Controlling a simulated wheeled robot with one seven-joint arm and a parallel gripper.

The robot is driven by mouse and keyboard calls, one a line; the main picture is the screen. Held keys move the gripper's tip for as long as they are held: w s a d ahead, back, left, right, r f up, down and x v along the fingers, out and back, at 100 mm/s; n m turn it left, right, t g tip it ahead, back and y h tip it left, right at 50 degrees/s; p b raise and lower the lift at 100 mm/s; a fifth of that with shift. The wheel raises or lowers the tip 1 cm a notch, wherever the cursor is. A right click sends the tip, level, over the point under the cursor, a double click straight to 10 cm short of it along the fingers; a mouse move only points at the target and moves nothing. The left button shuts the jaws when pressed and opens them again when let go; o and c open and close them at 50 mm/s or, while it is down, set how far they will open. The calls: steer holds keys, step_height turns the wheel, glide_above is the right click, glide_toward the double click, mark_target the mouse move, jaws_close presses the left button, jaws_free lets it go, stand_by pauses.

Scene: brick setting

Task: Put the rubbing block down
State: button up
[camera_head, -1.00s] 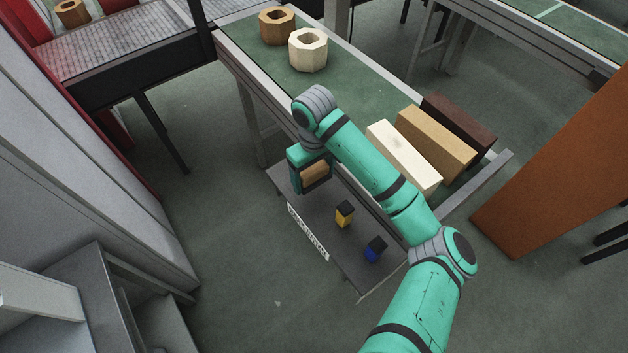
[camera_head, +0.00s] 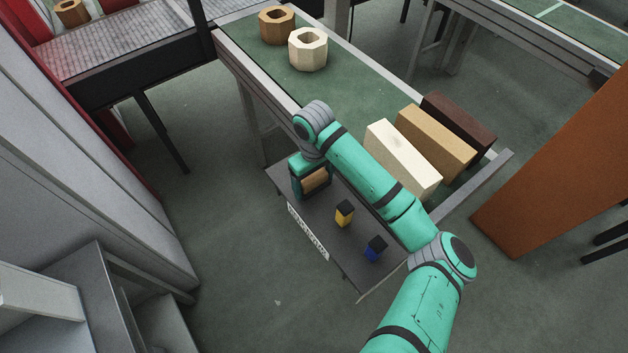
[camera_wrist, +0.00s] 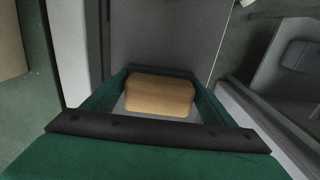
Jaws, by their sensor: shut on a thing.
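The rubbing block (camera_head: 315,180) is a tan, wood-coloured block. My gripper (camera_head: 311,178) is shut on it, over the far end of a dark grey shelf (camera_head: 322,212) beside the green-topped bench. In the wrist view the block (camera_wrist: 160,95) sits between the two green fingers, with grey surface beyond it. I cannot tell whether the block touches the shelf. Its underside is hidden.
A yellow piece (camera_head: 344,214) and a blue piece (camera_head: 375,249), both black-topped, stand nearer on the shelf. A white label (camera_head: 308,232) runs along its left edge. The green bench (camera_head: 360,95) holds three long blocks (camera_head: 435,140) and two hollow blocks (camera_head: 308,50).

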mark_target(314, 177)
steer(key=shift+f, duration=0.1)
steer(key=o, duration=1.4)
step_height(314, 177, up, 13)
steer(key=shift+r, duration=0.1)
